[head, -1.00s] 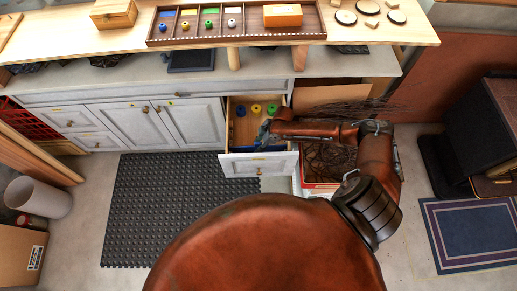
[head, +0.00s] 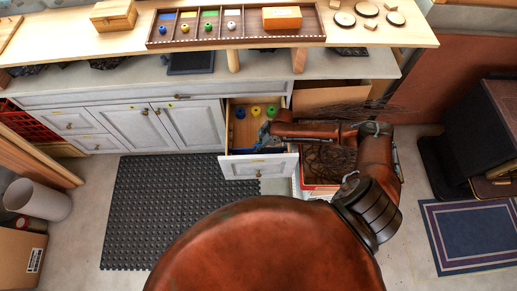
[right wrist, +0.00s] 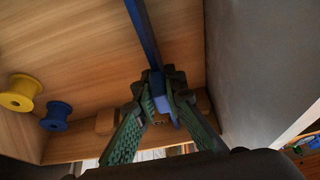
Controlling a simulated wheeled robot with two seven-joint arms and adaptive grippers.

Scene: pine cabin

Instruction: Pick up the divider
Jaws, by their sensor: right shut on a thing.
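The divider (right wrist: 146,38) is a long, thin blue bar in the right wrist view, running from the top edge down to my fingers. My right gripper (right wrist: 161,84) is shut on it near its lower end. In the head view my right gripper (head: 265,134) reaches into the open drawer (head: 257,166) from the right, and my arm covers part of the drawer. My left gripper is not in view.
Inside the drawer are a blue spool (head: 240,113), a yellow spool (head: 256,111) and a green spool (head: 272,110). A small wooden block (right wrist: 106,122) lies near my fingers. The drawer's grey side wall (right wrist: 235,60) is close on the right.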

